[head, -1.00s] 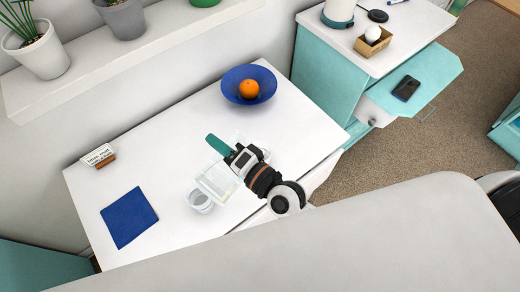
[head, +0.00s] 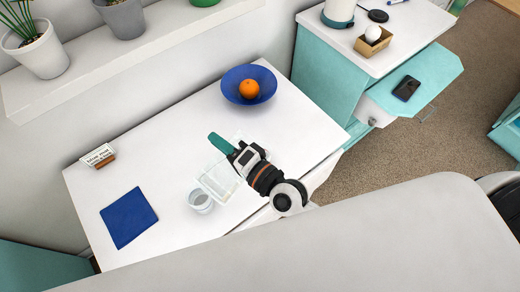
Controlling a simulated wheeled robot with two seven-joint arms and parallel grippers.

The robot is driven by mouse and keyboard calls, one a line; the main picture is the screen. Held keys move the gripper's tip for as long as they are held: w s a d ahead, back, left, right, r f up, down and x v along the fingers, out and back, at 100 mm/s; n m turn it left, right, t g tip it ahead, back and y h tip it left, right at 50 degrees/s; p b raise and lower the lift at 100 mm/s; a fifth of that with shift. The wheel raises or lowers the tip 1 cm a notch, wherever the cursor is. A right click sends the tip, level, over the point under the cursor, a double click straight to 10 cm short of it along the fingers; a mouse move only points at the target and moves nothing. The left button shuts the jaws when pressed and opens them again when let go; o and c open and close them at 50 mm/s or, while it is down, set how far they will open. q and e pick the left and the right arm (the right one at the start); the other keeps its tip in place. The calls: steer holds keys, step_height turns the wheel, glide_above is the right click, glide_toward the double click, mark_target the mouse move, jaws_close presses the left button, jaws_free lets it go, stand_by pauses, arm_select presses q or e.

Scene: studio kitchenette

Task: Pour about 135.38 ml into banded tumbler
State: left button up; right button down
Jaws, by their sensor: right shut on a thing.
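The tumbler (head: 201,201) is a clear, round cup standing on the white table; I cannot make out its band clearly. My right gripper (head: 238,152) is shut on a vessel with a teal part (head: 222,144), which looks like its handle. The vessel's clear, pale body (head: 214,184) shows below and left of the gripper, close beside the tumbler in the picture. My wrist hides part of the vessel. I cannot tell the liquid level in either one, nor whether any stream runs. My left gripper is out of view.
On the white table (head: 150,170) lie a blue cloth (head: 129,217), a small sign (head: 98,155) and a blue bowl (head: 232,88) with an orange (head: 249,89). A shelf (head: 130,63) with plant pots runs behind. The table between sign and bowl is clear.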

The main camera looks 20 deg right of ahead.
mark_target(206, 173)
steer(key=shift+d+r, duration=0.1)
steer(key=a, duration=0.1)
steer(key=s+a+r+n+p, duration=0.1)
steer(key=shift+s+a+r+n, duration=0.3)
steer(key=shift+a+n, duration=0.1)
steer(key=shift+s+a+f+n+p, duration=0.1)
steer(key=shift+s+a+n+p, duration=0.2)
steer(key=shift+a, duration=0.1)
steer(key=shift+s+a+n, duration=0.1)
steer(key=shift+a+n, duration=0.15)
steer(key=shift+n, duration=0.15)
steer(key=shift+s+a+f+n+p, duration=0.2)
steer(key=shift+a+f+n+p, duration=0.15)
steer(key=shift+n+p, duration=0.2)
steer(key=shift+s+a+n, duration=0.1)
steer(key=shift+a+n, duration=0.1)
steer(key=shift+n, duration=0.05)
stand_by(0.5)
